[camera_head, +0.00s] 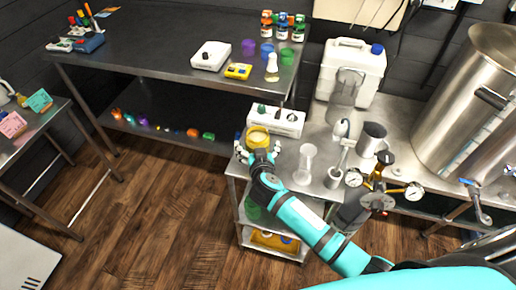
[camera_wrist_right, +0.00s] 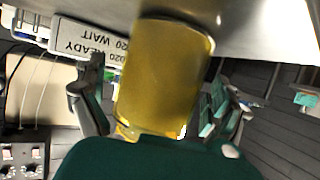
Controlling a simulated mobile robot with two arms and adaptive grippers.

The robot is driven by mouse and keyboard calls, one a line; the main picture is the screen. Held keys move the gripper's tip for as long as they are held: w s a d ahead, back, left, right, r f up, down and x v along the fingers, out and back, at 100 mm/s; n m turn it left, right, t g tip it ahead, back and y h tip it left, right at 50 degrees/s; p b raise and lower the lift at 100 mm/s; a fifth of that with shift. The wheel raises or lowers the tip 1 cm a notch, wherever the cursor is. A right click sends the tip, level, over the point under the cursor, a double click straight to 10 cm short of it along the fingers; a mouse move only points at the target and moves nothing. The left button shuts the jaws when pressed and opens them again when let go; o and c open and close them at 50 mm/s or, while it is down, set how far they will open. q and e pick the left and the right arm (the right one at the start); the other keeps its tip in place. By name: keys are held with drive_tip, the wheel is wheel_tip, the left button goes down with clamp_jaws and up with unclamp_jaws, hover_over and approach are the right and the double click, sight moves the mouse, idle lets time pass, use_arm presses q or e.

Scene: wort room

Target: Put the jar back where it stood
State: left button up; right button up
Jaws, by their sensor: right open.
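The jar (camera_head: 257,138) is yellow and stands on the near-left corner of the steel cart top (camera_head: 300,180). My right gripper (camera_head: 259,151) is at the jar, open, with a finger on either side of it. In the right wrist view the amber-yellow jar (camera_wrist_right: 165,75) fills the space between the spread fingers of the right gripper (camera_wrist_right: 155,108). Whether the fingers touch it, I cannot tell. My left gripper is not in view.
A white block with "READY" and "WAIT" lettering (camera_wrist_right: 75,38) is close behind the jar; it also shows in the head view (camera_head: 276,121). A clear cylinder (camera_head: 305,163), a steel cup (camera_head: 371,139) and a brass gauge fitting (camera_head: 378,180) stand to the right.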

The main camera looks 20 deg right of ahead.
drive_tip(key=shift+r, duration=0.2)
drive_tip(key=b+v, duration=0.1)
drive_tip(key=v, duration=1.1)
